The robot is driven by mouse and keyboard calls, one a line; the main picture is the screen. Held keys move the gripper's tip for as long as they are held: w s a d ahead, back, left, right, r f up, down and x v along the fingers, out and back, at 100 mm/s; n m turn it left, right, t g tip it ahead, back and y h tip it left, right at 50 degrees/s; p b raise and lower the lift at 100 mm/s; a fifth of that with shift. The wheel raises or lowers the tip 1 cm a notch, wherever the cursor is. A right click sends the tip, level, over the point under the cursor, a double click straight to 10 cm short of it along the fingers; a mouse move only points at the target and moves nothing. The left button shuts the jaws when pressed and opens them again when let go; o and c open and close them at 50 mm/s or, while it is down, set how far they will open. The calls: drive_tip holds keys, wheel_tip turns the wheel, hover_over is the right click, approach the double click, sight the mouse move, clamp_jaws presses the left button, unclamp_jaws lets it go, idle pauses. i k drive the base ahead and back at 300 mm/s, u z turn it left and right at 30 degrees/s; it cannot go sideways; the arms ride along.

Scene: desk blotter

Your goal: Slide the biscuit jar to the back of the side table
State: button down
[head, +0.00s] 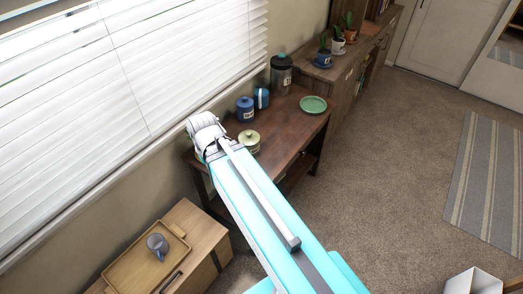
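The side table (290,118) is a dark brown wooden table against the wall by the window. Several jars stand on it, and I cannot tell for sure which is the biscuit jar. A tall dark jar with a teal lid (281,75) stands at the far end. A blue lidded jar (245,110) and a smaller blue container (261,98) stand near the wall. A pale jar with an olive lid (249,142) stands nearer, close beside my arm. My arm reaches over the table's near end. My gripper's fingers are hidden behind the white wrist.
A green dish (313,104) lies near the table's right edge. A wooden cabinet (345,72) with potted plants stands beyond. Carpet (390,180) at right is largely clear.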

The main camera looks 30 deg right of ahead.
sight(254, 150)
drive_tip(key=z, duration=0.1)
drive_tip(key=k, duration=0.9)
drive_tip(key=z, duration=0.95)
drive_tip(key=i, duration=0.5)
drive_tip(key=u, duration=0.05)
